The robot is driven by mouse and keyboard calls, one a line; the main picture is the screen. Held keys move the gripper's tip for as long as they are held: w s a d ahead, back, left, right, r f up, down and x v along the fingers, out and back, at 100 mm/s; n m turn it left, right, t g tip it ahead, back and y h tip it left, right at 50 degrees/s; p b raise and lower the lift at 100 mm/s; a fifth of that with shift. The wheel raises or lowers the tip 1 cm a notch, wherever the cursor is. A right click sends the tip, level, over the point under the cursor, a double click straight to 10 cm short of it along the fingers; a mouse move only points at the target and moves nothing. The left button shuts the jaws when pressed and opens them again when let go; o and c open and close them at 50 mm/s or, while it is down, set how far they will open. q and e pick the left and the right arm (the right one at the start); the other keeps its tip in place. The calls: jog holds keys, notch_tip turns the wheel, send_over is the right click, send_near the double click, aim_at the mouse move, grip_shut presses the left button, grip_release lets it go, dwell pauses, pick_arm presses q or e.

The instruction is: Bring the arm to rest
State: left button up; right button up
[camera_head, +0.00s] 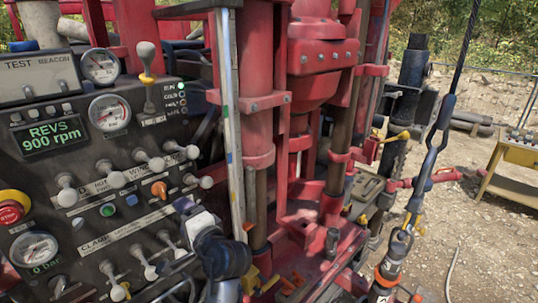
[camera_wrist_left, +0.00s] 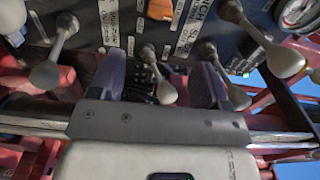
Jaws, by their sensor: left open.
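My left gripper (camera_head: 186,206) is at the lower right of the black control panel (camera_head: 70,165) in the head view, close to its levers. In the left wrist view its two purple-grey fingers (camera_wrist_left: 158,76) stand wide apart and point toward the panel. A lever with a pale knob (camera_wrist_left: 165,92) shows in the gap between the fingers; I cannot tell whether it touches either one. Nothing is held. My left forearm comes up from the bottom edge in the head view. My right gripper is in neither view.
Several white-knobbed levers, an orange lever (camera_head: 159,189) and a red stop button (camera_head: 10,212) crowd the panel. A pale upright post (camera_head: 228,110) and the red drill rig (camera_head: 316,60) stand just right. A yellow table (camera_head: 515,157) stands far right on open gravel.

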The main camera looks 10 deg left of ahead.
pick_arm(q)
jog(key=s+d+f+n+t+h, duration=0.3)
jog(key=s+d+f+n+h, duration=0.4)
jog(key=h, duration=0.6)
jog(key=s+d+f+m+g+h, duration=0.25)
jog(key=s+f+g, duration=0.65)
jog(key=s+f, duration=2)
jog(key=w+p+v, duration=0.2)
jog(key=p+v, duration=1.2)
jog(key=v, duration=0.2)
jog(key=shift+w+r+p, duration=0.15)
jog(key=shift+r+p, duration=0.2)
jog(key=shift+r, duration=0.2)
